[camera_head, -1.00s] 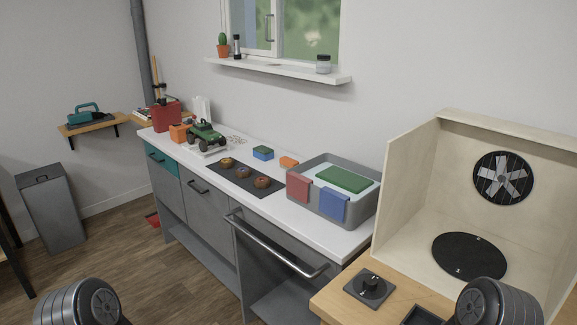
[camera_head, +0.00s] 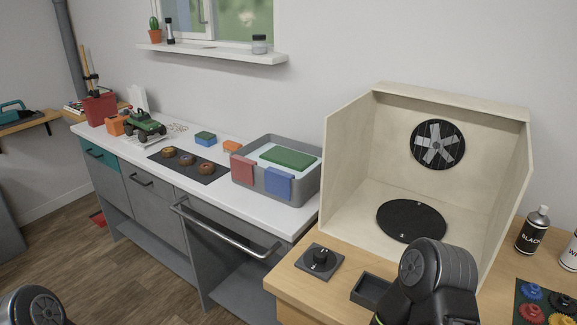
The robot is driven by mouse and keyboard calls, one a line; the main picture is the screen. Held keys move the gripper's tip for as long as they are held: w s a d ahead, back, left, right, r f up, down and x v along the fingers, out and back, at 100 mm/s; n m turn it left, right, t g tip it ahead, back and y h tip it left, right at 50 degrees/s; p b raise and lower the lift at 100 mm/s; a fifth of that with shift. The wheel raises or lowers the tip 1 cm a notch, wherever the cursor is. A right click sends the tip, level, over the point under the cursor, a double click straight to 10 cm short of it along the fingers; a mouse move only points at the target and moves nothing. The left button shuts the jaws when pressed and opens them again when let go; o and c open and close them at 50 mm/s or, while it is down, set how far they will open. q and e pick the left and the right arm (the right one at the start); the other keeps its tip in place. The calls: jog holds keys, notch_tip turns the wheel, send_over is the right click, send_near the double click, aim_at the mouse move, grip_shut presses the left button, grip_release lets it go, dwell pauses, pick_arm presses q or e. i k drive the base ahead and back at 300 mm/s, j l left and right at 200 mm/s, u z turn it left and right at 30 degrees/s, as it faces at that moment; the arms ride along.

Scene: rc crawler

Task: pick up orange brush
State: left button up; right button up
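I cannot make out an orange brush for certain in this view. A small orange object (camera_head: 232,146) lies on the white counter beside the grey tub, too small to tell what it is. An orange box (camera_head: 116,126) stands farther left, by the green toy truck (camera_head: 145,123). Rounded dark links of my arms show at the lower left and lower right edges. Neither gripper's fingers are in view.
A grey tub (camera_head: 308,186) with red and blue cloths over its rim stands on the counter. A wooden booth (camera_head: 345,165) with a fan stands on the wooden bench, beside a black knob (camera_head: 320,258). A black-labelled bottle (camera_head: 532,232) stands at right.

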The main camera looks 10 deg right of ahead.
aim_at(229, 146)
jog(key=i+j, duration=0.25)
jog(key=j, duration=0.25)
jog(key=i+j+z, duration=0.1)
jog(key=i+j, duration=0.2)
jog(key=j, duration=0.2)
jog(key=i+j+z, duration=0.1)
jog(key=i+j, duration=0.15)
jog(key=j, duration=0.3)
jog(key=i+j, duration=0.2)
jog(key=j, duration=0.35)
jog(key=i+j+z, duration=0.1)
jog(key=i+j, duration=0.15)
jog(key=j, duration=0.3)
jog(key=i+j, duration=0.2)
jog(key=j, duration=0.35)
jog(key=i+j+z, duration=0.15)
jog(key=j, duration=0.4)
jog(key=i+j, duration=0.25)
jog(key=j, duration=0.35)
